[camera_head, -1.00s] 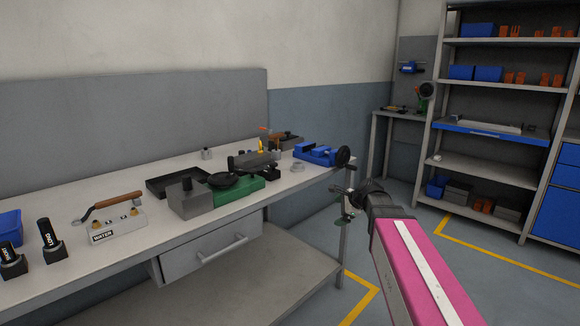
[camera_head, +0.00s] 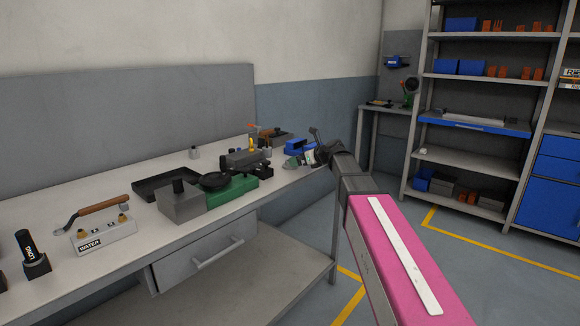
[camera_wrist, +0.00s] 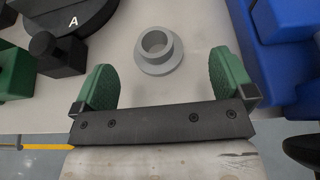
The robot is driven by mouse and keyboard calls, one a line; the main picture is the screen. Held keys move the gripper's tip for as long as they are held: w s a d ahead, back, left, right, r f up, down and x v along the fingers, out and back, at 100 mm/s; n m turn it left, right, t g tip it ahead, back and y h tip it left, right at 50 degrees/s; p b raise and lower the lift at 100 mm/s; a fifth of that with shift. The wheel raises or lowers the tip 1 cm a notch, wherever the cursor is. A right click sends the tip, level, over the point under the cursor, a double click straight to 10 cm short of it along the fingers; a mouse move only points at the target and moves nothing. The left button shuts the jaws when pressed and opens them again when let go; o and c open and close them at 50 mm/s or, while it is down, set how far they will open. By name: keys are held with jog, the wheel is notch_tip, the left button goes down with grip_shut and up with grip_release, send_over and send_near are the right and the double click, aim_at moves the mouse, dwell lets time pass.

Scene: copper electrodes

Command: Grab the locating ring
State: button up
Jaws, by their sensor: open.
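The locating ring (camera_wrist: 159,52) is a light grey flanged ring with a round hole. In the wrist view it lies flat on the white bench top, ahead of and between my two green fingertips. My gripper (camera_wrist: 163,85) is open, and the ring is not between the pads but just beyond their tips. In the head view my gripper (camera_head: 300,160) is over the bench's right end, and I cannot make out the ring there.
A blue vise (camera_wrist: 285,60) is close to the right finger. A black round part marked A (camera_wrist: 75,18) and a dark block (camera_wrist: 57,52) are close on the left. The bench's front edge (camera_wrist: 35,128) runs under my gripper. A dark tray (camera_head: 165,183) lies farther left.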

jog(key=shift+s+x, duration=0.25)
jog(key=shift+x, duration=2.45)
jog(key=shift+a, duration=0.1)
jog(key=c, duration=1.1)
